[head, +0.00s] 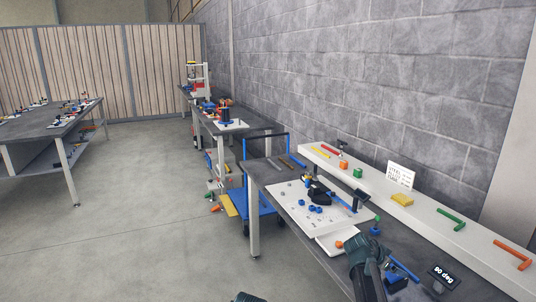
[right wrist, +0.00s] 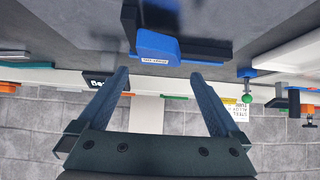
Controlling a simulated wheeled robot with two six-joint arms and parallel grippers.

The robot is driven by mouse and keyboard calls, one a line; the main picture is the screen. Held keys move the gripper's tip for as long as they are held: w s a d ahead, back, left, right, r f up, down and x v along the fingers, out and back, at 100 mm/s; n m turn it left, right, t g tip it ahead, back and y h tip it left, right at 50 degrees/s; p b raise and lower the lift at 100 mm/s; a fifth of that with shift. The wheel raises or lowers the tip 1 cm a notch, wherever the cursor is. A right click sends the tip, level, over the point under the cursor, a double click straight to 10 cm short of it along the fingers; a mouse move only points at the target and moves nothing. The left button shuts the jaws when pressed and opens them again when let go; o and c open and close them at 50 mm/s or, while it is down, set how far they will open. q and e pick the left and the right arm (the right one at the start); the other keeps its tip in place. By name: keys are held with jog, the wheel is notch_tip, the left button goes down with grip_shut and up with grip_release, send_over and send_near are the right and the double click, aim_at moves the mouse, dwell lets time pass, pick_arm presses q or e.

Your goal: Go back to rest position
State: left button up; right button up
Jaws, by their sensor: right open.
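My right gripper (right wrist: 165,82) is open in the right wrist view, its two dark fingers wide apart with nothing held between them. In the head view my right gripper (head: 368,262) hangs over the front of the near workbench (head: 268,180); its fingertips are hard to make out there. A blue block with a small label (right wrist: 158,47) on a black holder lies beyond the fingers, apart from them. My left gripper does not show clearly in either view.
A black "90 deg" display (head: 444,275) stands right of my right gripper. A white board (head: 290,195) with blue parts lies to the left. A white shelf (head: 375,180) carries coloured pieces along the wall. Open floor (head: 130,210) lies left of the bench.

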jog(key=shift+b+x, duration=0.5)
jog(key=shift+x, duration=0.7)
jog(key=shift+a+f, duration=0.15)
jog(key=shift+f, duration=0.15)
jog(key=shift+r, duration=0.1)
